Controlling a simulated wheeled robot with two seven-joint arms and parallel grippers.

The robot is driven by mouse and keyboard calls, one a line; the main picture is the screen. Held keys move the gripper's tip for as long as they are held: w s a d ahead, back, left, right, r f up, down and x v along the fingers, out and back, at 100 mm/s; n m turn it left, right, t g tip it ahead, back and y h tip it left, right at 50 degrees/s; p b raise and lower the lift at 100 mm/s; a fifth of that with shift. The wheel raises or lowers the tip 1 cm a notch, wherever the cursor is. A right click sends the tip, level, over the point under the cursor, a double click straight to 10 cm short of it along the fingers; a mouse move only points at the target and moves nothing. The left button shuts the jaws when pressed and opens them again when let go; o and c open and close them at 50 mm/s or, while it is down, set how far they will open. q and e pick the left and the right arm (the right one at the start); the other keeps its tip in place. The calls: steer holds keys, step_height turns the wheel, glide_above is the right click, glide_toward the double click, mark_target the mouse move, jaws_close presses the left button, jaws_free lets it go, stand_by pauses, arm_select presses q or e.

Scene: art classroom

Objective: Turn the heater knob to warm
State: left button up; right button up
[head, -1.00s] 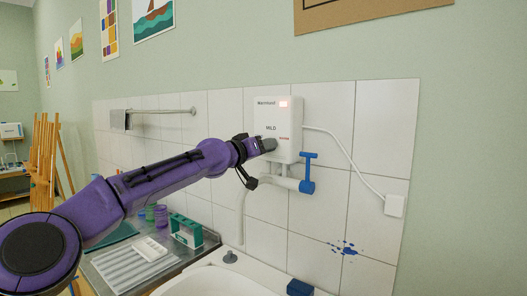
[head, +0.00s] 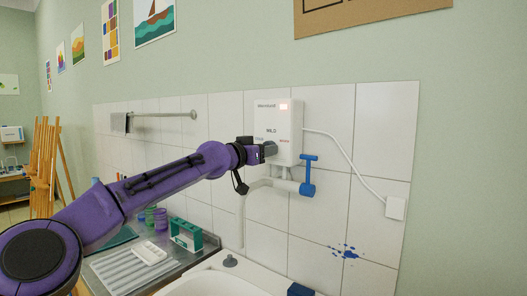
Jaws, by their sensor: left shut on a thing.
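The white heater (head: 290,118) hangs on the tiled wall above the sink. It has a small lit red display near its top and the word MILD on its front. My left gripper (head: 267,150) is at the lower left of the heater's front, shut on the heater knob. A dark grey part of the knob (head: 271,148) shows at the fingertips; the gripper hides the rest, so its pointer setting cannot be read. My right gripper is not in view.
A blue-handled tap (head: 307,176) and white pipes sit just below the heater. A white cable runs right to a wall box (head: 395,207). Below are the sink (head: 215,280), a green rack (head: 186,235) and a ribbed drainboard (head: 130,268). A towel rail (head: 160,115) is at left.

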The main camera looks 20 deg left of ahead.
arm_select(q)
steer(key=shift+f, duration=0.25)
steer(key=o, duration=0.8)
steer(key=shift+o, duration=1.3)
steer(key=shift+r, duration=0.1)
steer(key=shift+s, duration=0.1)
steer(key=shift+s+a+b, duration=0.1)
steer(key=shift+s+b, duration=0.15)
steer(key=shift+b, duration=0.05)
steer(key=b+v, duration=0.4)
steer(key=v, duration=0.5)
steer(key=shift+s+a, duration=0.2)
steer(key=shift+s, duration=0.15)
